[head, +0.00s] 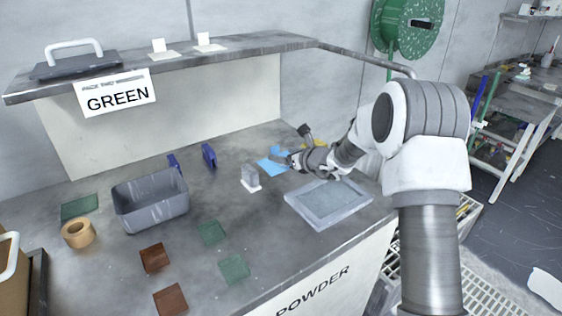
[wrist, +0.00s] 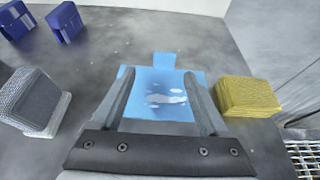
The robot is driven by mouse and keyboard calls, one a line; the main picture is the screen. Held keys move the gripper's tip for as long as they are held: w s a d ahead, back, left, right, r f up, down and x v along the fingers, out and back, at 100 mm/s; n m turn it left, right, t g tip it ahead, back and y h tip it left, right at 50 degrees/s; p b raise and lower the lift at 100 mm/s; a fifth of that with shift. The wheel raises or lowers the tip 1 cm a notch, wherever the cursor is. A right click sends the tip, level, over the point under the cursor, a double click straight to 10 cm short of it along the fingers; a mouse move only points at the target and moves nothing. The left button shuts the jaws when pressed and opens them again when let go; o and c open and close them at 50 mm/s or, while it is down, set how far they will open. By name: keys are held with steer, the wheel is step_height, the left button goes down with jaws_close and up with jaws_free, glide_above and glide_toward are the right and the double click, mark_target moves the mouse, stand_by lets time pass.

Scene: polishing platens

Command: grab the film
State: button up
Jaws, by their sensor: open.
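The film is a light-blue square sheet with a small tab at its far edge; it lies flat on the grey bench in the wrist view (wrist: 152,82). Whitish marks show near its middle. In the head view the film (head: 272,166) is partly hidden by my gripper (head: 284,160). In the wrist view my gripper (wrist: 160,78) is open, its two fingers spread over the left and right parts of the sheet. Nothing is held between them. I cannot tell whether the fingertips touch the film.
A yellow block (wrist: 248,97) lies close right of the film, and a grey block on a white base (wrist: 36,100) stands to the left. Blue pieces (wrist: 65,22) stand farther left. A grey tray (head: 328,203) and a grey bin (head: 150,200) sit on the bench.

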mark_target(275, 149)
steer(key=shift+w+r+x, duration=0.1)
steer(key=shift+r+x, duration=0.05)
steer(key=shift+x, duration=0.95)
steer(key=shift+w+r+x, duration=0.1)
steer(key=shift+x, duration=1)
steer(key=shift+w+r+x, duration=0.1)
steer(key=shift+r+x, duration=0.05)
steer(key=shift+x, duration=1)
steer(key=shift+d, duration=0.15)
jaws_close()
